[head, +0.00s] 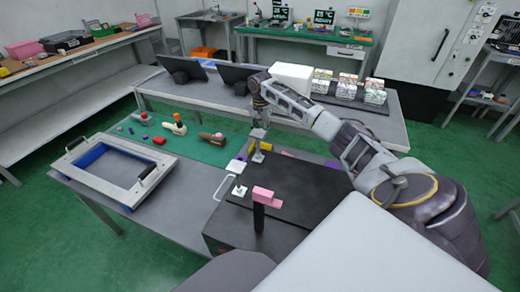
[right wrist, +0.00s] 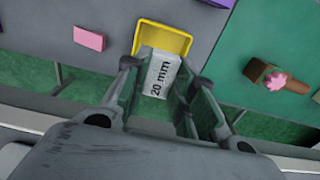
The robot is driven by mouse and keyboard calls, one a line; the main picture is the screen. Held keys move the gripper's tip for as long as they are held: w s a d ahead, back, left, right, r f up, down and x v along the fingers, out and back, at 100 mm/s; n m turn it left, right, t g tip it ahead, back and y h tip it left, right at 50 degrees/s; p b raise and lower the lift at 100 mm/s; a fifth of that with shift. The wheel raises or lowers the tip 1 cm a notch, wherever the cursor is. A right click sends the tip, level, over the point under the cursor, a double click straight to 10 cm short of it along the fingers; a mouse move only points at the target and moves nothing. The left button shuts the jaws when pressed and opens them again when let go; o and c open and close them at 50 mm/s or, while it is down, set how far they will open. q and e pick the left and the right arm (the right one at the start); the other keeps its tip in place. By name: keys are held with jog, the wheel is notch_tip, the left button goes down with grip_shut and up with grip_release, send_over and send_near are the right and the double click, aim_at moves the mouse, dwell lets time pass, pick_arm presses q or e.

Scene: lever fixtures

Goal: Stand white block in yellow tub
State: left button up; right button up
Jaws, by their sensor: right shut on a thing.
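The white block (right wrist: 162,76), marked "20 mm", is between the fingers of my right gripper (right wrist: 160,98) in the right wrist view. The gripper is shut on it. The yellow tub (right wrist: 176,38) lies just beyond the block's far end. The block overlaps the tub's near side in the picture, and I cannot tell whether its end is inside the tub or above it. My left gripper is not in view.
A pink block (right wrist: 88,38) lies on the grey surface beside the tub. In the head view, a grey frame with handles (head: 165,173) stands left, and a pink-topped post (head: 266,195) stands nearer.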

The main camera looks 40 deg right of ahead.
notch_tip(320, 180, down, 5)
jog(key=shift+r+b, duration=0.2)
jog(key=shift+b, duration=0.35)
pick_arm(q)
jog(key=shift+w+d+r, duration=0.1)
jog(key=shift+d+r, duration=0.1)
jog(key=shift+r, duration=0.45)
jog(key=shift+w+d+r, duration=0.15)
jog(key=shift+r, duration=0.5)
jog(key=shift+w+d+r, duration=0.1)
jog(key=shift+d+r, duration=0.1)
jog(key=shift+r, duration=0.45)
pick_arm(e)
jog(key=shift+f, duration=0.55)
jog(key=shift+f, duration=0.55)
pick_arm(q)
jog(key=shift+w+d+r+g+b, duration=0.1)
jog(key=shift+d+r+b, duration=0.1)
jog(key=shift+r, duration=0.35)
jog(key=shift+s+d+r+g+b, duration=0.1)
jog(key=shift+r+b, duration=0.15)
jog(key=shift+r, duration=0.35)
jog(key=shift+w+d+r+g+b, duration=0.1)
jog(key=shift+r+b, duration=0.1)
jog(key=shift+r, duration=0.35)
pick_arm(e)
jog(key=shift+f, duration=1.55)
